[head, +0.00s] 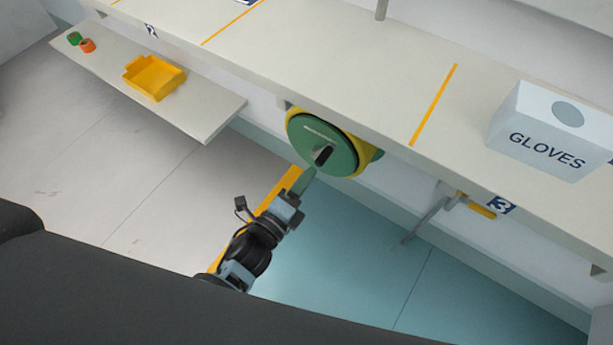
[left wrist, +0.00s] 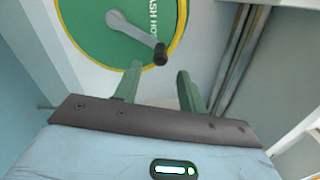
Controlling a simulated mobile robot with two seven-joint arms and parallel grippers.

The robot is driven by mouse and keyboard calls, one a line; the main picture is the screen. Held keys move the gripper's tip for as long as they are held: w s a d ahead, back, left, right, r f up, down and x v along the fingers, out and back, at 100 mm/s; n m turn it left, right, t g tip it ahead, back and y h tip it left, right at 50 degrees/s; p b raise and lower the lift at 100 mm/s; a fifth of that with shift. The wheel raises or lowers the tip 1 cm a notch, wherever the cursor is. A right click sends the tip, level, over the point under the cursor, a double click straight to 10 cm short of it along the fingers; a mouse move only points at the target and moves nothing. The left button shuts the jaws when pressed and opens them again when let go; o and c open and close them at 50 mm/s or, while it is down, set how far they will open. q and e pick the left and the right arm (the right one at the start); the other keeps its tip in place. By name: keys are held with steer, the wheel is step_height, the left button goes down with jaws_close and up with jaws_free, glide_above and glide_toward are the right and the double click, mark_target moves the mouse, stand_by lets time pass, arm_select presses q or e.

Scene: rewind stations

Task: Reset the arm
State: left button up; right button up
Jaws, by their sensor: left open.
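A round green hose reel (head: 326,143) with a yellow rim is mounted under the front edge of the bench. Its grey crank arm (left wrist: 135,27) ends in a black knob (left wrist: 160,54), and the crank also shows in the head view (head: 323,155). My left gripper (head: 304,182) is just below the reel in the head view. In the left wrist view its green fingers (left wrist: 160,80) are open and nothing is between them. The knob appears just beyond the fingertips, in line with the gap; I cannot tell any contact. My right gripper is not in view.
The bench (head: 330,75) carries a white GLOVES box (head: 545,130). A low shelf (head: 205,105) at left holds a yellow tray (head: 153,77) and green and orange rolls. A grey rod (head: 425,220) and yellow handle (head: 482,210) are under the bench, right of the reel.

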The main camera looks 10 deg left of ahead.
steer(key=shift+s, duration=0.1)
